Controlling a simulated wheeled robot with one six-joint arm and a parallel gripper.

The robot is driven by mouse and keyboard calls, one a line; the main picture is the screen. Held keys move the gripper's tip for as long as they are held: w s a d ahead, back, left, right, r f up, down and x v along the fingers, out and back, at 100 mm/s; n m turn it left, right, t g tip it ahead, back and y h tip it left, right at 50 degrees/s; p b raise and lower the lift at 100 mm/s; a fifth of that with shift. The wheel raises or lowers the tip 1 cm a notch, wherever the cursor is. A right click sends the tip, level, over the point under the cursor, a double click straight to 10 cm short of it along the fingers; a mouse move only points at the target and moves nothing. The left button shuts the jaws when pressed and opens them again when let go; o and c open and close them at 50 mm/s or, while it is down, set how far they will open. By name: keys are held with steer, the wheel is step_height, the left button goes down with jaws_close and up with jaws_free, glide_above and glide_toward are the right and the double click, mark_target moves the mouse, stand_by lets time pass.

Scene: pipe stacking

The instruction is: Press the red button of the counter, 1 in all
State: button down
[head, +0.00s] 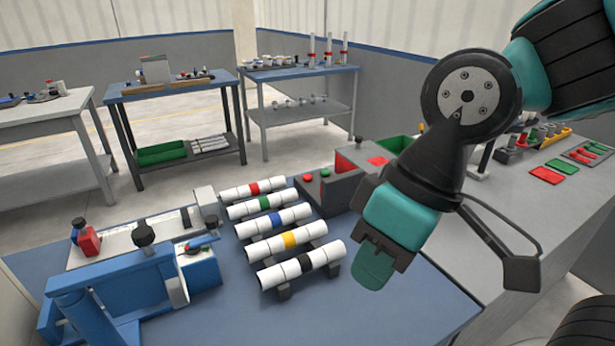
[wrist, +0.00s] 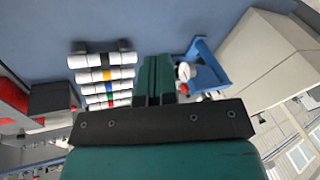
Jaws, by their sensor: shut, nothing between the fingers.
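The counter appears to be the dark box (head: 333,191) on the blue table, at the far right end of the row of pipes. A red button (head: 308,178) sits on its top left part, with a second small button beside it. In the wrist view a dark box (wrist: 55,97) with red parts shows at the left; I cannot make out a button there. My gripper (head: 373,266) is shut and empty, pointing down over the blue table, nearer the camera than the counter and to its right. Its closed fingers also show in the wrist view (wrist: 158,77).
Several white pipes (head: 275,219) with coloured bands lie on racks left of my gripper. A blue fixture (head: 130,285) stands at the front left. A grey bench (head: 520,215) with red and green mats is at the right. The blue tabletop (head: 400,315) below my gripper is clear.

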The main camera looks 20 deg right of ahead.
steer(key=shift+w, duration=0.1)
stand_by(0.5)
steer(key=m+t+h+p, duration=0.2)
steer(key=m+t+p, duration=0.3)
steer(key=m+t, duration=0.6)
glide_above(309, 176)
step_height(309, 176, down, 12)
steer(key=m+g, duration=0.1)
steer(key=g, duration=0.1)
steer(key=shift+m, duration=0.4)
step_height(309, 176, down, 8)
steer(key=b, duration=0.4)
steer(key=shift+r, duration=0.1)
steer(key=shift+f+b, duration=0.4)
steer(key=shift+b, duration=0.1)
